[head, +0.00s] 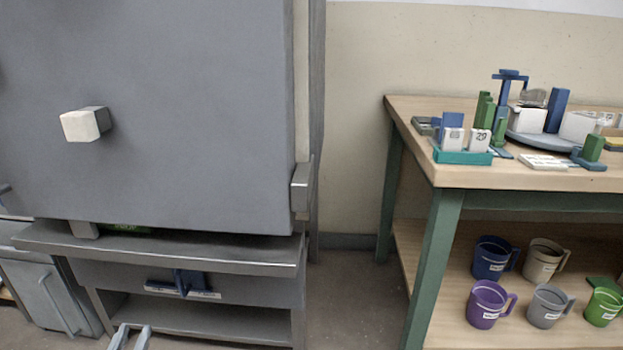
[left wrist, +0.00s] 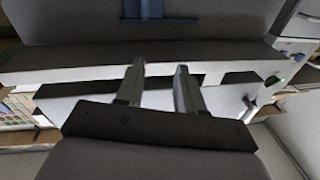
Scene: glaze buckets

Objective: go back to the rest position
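My left gripper (head: 131,337) shows at the bottom left of the head view, low in front of the grey cabinet's (head: 160,110) lower shelf. Its two fingers (left wrist: 160,88) also show in the left wrist view, apart with nothing between them. It is open and empty. My right gripper is in neither view.
A wooden table with green legs (head: 440,225) stands at the right, bearing a teal tray (head: 462,157) and several small blocks. Its lower shelf holds several mugs, including a purple one (head: 485,305) and a blue one (head: 491,258). Floor between cabinet and table is clear.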

